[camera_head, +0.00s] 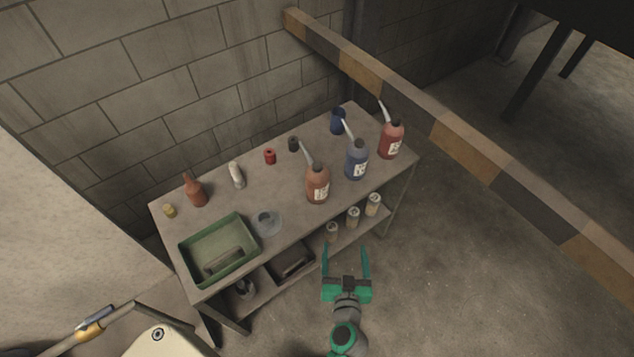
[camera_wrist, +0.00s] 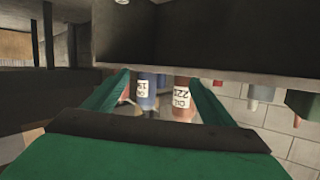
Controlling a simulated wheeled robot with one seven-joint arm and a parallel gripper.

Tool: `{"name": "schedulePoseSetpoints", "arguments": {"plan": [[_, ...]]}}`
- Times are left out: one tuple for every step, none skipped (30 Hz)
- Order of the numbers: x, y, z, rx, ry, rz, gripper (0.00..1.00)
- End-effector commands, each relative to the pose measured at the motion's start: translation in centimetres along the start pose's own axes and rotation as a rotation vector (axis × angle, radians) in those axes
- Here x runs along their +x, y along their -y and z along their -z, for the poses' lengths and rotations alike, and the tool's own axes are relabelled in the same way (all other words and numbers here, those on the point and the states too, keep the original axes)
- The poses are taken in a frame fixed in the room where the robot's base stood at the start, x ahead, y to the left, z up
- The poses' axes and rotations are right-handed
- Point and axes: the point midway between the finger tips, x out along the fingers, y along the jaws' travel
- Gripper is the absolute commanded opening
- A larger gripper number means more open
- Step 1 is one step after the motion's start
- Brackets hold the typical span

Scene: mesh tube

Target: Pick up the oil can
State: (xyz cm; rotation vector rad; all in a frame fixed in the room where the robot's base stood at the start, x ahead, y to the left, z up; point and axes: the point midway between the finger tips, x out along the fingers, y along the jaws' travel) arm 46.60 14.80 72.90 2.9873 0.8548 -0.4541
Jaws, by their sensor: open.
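Three spouted bottles with white labels stand upright on the table: an orange-brown one (camera_head: 317,185), a blue one (camera_head: 356,161) and a red one (camera_head: 391,141). I cannot tell which one is the oil can. My gripper (camera_head: 346,256) is open and empty, in front of the table's front edge and apart from the bottles. The wrist view looks upside down. There, the orange-brown bottle (camera_wrist: 182,96) and the blue bottle (camera_wrist: 147,92) show beyond and between the open fingers (camera_wrist: 158,82); the left finger partly hides the red bottle.
The table (camera_head: 285,205) also holds a green tray (camera_head: 245,276), a clear dish (camera_head: 267,222), a brown bottle (camera_head: 195,190) and several small containers. Jars (camera_head: 353,216) stand on the lower shelf. A striped beam (camera_head: 455,133) crosses at right. Floor right of my gripper is clear.

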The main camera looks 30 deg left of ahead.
Motion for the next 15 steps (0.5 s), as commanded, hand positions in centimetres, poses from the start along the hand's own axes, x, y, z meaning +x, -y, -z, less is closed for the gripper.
{"name": "schedulePoseSetpoints", "arguments": {"plan": [[2.1,0.7,1.4,-0.015,-0.027,0.053,0.78],[3.1,1.1,2.2,-0.024,-0.042,0.084,0.78],[4.4,1.9,3.2,-0.035,-0.064,0.127,0.78],[5.4,2.4,4.0,-0.045,-0.08,0.158,0.78],[6.2,2.9,4.9,-0.055,-0.099,0.189,0.78],[7.2,3.6,6.0,-0.069,-0.122,0.226,0.78],[7.9,4.1,6.9,-0.078,-0.141,0.252,0.78],[8.4,4.6,7.6,-0.086,-0.157,0.278,0.78],[9.1,5.1,8.7,-0.097,-0.18,0.307,0.78],[9.5,5.5,9.4,-0.104,-0.196,0.327,0.78],[9.9,5.8,9.9,-0.111,-0.209,0.342,0.78],[10.2,6.2,10.6,-0.118,-0.225,0.362,0.78],[10.4,6.4,11.1,-0.123,-0.236,0.373,0.78],[10.6,6.6,11.4,-0.127,-0.244,0.382,0.78],[10.8,6.8,11.7,-0.13,-0.252,0.392,0.78]]}}
